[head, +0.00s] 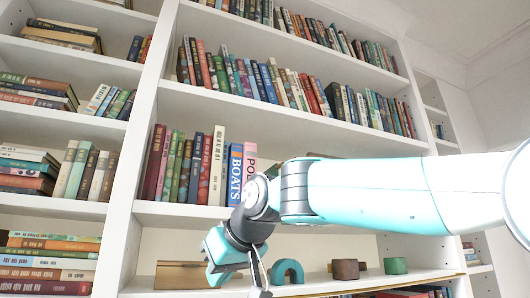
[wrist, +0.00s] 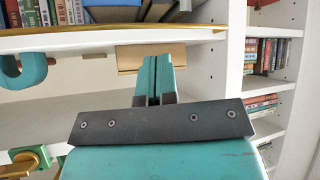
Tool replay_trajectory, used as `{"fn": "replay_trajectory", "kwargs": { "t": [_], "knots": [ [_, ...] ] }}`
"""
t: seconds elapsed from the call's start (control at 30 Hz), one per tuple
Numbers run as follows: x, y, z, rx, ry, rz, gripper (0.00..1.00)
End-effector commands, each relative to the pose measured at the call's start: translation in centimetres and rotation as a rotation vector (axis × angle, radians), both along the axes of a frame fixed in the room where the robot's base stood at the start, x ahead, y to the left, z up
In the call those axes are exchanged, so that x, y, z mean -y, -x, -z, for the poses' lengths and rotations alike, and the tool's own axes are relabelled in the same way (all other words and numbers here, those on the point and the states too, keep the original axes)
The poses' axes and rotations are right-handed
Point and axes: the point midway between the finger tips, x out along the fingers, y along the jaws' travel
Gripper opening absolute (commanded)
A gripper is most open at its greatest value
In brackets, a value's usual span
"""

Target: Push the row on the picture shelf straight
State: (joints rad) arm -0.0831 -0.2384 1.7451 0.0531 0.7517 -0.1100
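The picture shelf (head: 320,284) is the low white shelf with a gold front edge; that edge also shows in the wrist view (wrist: 110,29), which appears upside down. On it stand a tan wooden block (head: 180,276) at the left, a teal arch (head: 288,272), a brown block (head: 345,269) and a green block (head: 396,265) at the right. My gripper (head: 259,280) is at the shelf front, between the tan block and the arch in the head view. In the wrist view its teal fingers (wrist: 155,70) are together and empty, overlapping the tan block (wrist: 140,56). I cannot tell whether they touch.
A white upright (head: 130,190) bounds the bay at the left, with stacked books (head: 45,265) beyond. My arm hides part of the space above the picture shelf.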

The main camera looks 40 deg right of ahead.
Motion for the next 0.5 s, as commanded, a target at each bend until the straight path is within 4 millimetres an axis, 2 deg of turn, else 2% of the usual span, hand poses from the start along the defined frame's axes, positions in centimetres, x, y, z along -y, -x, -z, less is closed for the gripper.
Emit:
{"fn": "replay_trajectory", "kwargs": {
  "t": [0.03, 0.1, 0.2, 0.33, 0.4, 0.5],
  "knots": [
    [1.6, -0.5, -5.2, 0.068, -0.003, 0.058, 0.00],
    [3.7, -0.8, -10.3, 0.152, -0.009, 0.134, 0.00],
    [6.2, -0.4, -16.3, 0.254, -0.020, 0.227, 0.00],
    [8.6, 0.6, -21.5, 0.346, -0.034, 0.311, 0.00],
    [9.3, 1.0, -23.0, 0.375, -0.040, 0.340, 0.00],
    [9.8, 1.1, -23.9, 0.395, -0.044, 0.358, 0.00]
  ]
}}
